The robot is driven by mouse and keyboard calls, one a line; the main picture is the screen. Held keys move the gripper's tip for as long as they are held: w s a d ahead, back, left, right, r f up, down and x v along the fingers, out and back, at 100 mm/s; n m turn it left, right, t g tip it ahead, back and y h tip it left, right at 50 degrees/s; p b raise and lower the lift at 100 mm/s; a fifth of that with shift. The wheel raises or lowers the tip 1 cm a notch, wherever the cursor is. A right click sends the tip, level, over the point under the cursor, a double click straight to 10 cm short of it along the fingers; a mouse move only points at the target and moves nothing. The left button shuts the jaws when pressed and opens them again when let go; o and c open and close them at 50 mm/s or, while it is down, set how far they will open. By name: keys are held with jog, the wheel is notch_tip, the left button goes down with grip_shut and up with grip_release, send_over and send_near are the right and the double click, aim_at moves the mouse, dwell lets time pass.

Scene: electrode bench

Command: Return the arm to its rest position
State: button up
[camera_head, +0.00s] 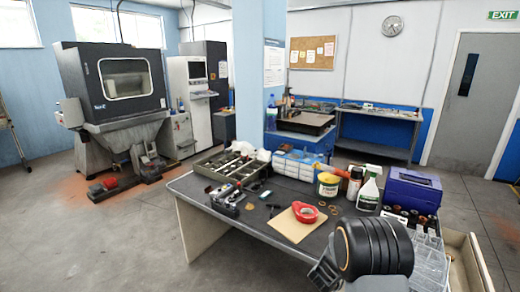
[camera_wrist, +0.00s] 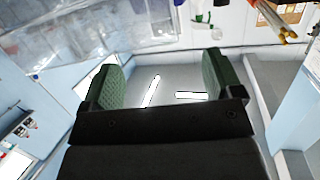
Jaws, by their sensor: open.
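My gripper (camera_wrist: 157,82) shows in the wrist view with its two green-padded fingers spread apart. Nothing is between the fingers. Beyond them the wrist view shows a tilted part of the room with bright strip lights. In the head view a black and orange part of my arm (camera_head: 378,247) is at the lower right, in front of the bench (camera_head: 235,222). The gripper's fingers cannot be made out clearly in the head view.
Clear containers (camera_head: 428,258) stand beside my arm at right. The floor left of the bench is open.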

jog(key=a+f+n+y, duration=0.2)
jog(key=a+f+y, duration=0.2)
jog(key=a+y, duration=0.2)
jog(key=s+a+r+n+g+y, duration=0.2)
jog(key=s+a+n+g+y, duration=0.2)
jog(key=s+a+y, duration=0.3)
jog(key=s+a+r+n+g, duration=0.1)
jog(key=s+a+r+n, duration=0.1)
jog(key=s+r, duration=0.5)
jog(key=s+a+r+n+g+h, duration=0.1)
jog(key=s+a+r+n, duration=0.1)
jog(key=s+r, duration=0.6)
jog(key=shift+s+a+n, duration=0.15)
jog(key=shift+s+n, duration=0.15)
jog(key=shift+s, duration=0.9)
jog(key=shift+r, duration=0.1)
